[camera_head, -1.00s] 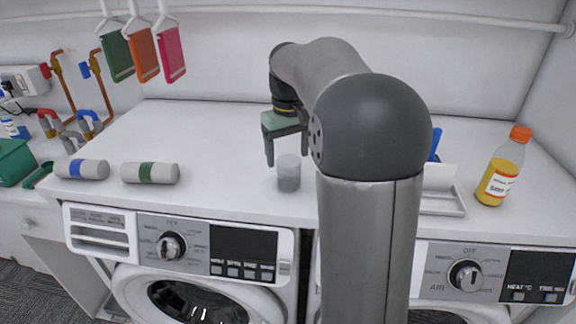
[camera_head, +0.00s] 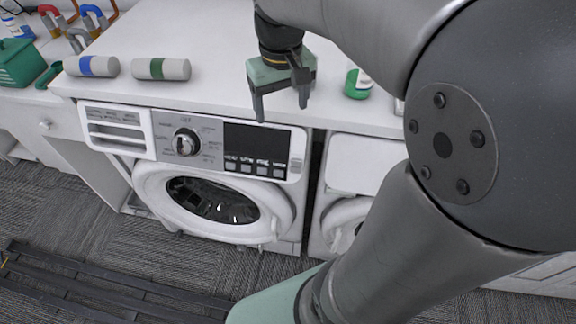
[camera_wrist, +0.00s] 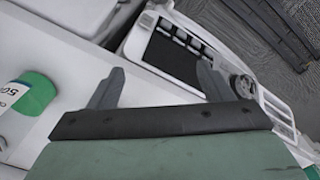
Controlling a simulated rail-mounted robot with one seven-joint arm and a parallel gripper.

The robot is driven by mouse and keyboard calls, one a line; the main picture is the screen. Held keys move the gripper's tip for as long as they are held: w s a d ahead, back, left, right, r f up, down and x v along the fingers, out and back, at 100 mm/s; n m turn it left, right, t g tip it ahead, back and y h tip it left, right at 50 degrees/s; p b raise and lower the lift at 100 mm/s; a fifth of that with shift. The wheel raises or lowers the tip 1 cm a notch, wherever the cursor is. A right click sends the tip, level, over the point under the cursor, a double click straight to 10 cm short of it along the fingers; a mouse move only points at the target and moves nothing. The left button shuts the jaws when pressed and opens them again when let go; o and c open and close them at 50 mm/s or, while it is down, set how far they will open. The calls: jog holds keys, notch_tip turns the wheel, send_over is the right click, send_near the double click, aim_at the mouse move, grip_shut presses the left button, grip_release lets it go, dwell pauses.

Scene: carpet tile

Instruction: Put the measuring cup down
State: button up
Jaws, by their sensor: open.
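My gripper (camera_head: 282,112) is open, its two fingers apart and pointing down near the front edge of the white worktop (camera_head: 200,50), above a washing machine's panel. In the wrist view my gripper (camera_wrist: 158,86) has nothing between its fingers. I do not see the clear, greyish measuring cup in either current view; the gripper or arm may hide it. A green container with a white label (camera_head: 358,84) stands on the worktop to the right of the gripper. It also shows at the left of the wrist view (camera_wrist: 22,98), apart from the fingers.
Two grey cylinders, one with a blue band (camera_head: 91,66) and one with a green band (camera_head: 161,69), lie at the worktop's left front. A green box (camera_head: 22,62) stands further left. The washing machine (camera_head: 215,180) is below the edge. My arm covers the right side.

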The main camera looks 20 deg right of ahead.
jog(key=s+a+f, duration=0.4)
jog(key=s+f, duration=0.5)
jog(key=s, duration=0.3)
jog(key=shift+s+f, duration=0.15)
jog(key=shift+f, duration=0.05)
